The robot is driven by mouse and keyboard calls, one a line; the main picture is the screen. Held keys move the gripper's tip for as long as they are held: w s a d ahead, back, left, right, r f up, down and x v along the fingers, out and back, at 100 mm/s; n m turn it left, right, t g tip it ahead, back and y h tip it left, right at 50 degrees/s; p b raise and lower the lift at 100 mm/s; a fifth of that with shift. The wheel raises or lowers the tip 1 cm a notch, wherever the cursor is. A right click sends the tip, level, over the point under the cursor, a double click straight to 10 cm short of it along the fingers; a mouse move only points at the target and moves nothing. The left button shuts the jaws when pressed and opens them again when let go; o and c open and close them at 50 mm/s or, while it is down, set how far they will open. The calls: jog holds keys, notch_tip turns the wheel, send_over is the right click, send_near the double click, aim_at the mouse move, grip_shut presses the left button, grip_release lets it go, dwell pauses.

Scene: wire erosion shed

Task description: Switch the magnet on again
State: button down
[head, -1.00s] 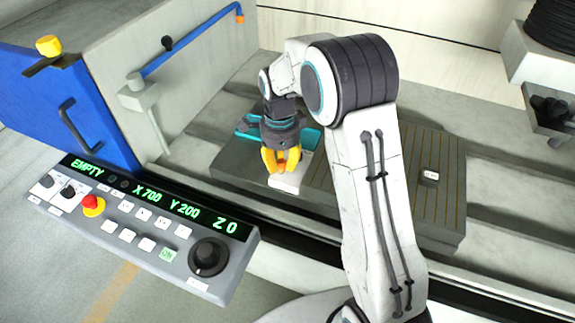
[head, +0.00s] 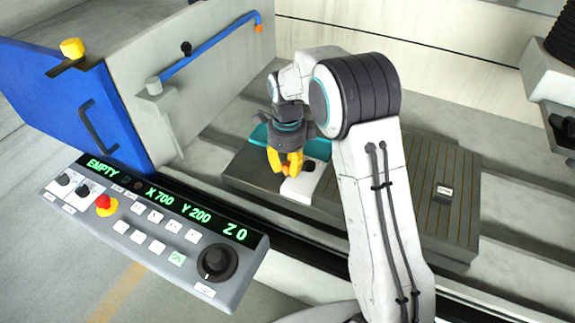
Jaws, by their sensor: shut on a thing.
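The magnet looks to be the dark grey striped block (head: 458,222) on the machine bed. A white plate (head: 297,190) with a dark round spot lies at its left part. My gripper (head: 286,172) points down over the left edge of this plate. Its yellow fingers are closed together around a small orange part, low at the plate. I cannot tell what that part is; the fingers hide most of it. A teal surface (head: 318,148) shows behind the gripper.
A control panel (head: 150,228) at the front left reads EMPTY, X 700, Y 200, Z 0. A blue door (head: 60,100) stands at the left. A small labelled block (head: 443,192) sits on the striped top. My arm crosses the middle.

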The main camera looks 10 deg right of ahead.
aim_at(288, 163)
jog(key=shift+f, duration=0.1)
jog(key=c, duration=0.9)
grip_release()
jog(key=shift+d, duration=0.1)
jog(key=shift+c, duration=0.2)
notch_tip(288, 163, up, 12)
jog(key=shift+w, duration=0.1)
